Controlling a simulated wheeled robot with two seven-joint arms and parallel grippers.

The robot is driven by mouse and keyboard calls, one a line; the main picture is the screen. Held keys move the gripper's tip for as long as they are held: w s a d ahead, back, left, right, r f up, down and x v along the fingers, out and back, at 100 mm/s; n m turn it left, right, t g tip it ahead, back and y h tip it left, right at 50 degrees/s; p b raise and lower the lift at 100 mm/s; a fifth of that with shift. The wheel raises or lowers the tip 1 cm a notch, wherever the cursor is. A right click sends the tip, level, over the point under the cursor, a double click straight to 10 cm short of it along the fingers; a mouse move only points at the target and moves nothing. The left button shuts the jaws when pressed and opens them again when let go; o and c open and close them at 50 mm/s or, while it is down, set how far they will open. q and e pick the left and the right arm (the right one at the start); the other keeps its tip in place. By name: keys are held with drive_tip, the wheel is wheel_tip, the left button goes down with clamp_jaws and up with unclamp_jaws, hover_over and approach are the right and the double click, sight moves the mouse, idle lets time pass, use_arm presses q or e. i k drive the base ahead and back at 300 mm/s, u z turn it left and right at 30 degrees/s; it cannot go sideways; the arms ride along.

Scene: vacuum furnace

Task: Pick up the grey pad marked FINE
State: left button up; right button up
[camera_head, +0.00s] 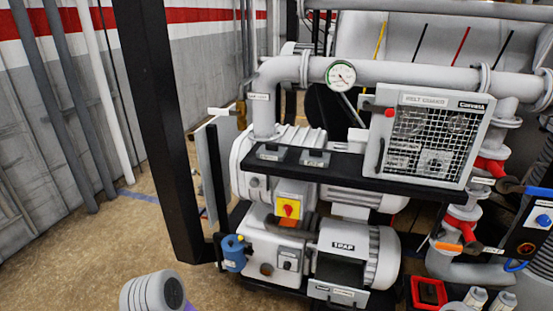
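Two small dark grey blocks with pale labels lie side by side on a black shelf (345,171) in front of the pump. The left block (271,152) and the right block (315,158) look much alike. Their labels are too small to read, so I cannot tell which, if either, is marked FINE. Neither of my grippers is in view. A white rounded part with a dark round end at the bottom left looks like a link of my arm.
A mesh belt guard (434,138) stands at the shelf's right end. A pipe with a gauge (340,74) runs above the shelf. A black post (165,140) rises left of the pump. A red tray (429,292) and white bottles (475,298) are at the lower right. Floor at left is clear.

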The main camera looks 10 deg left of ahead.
sight(316, 157)
drive_tip(key=u, duration=0.85)
drive_tip(key=i, duration=0.65)
drive_tip(key=z, duration=1.1)
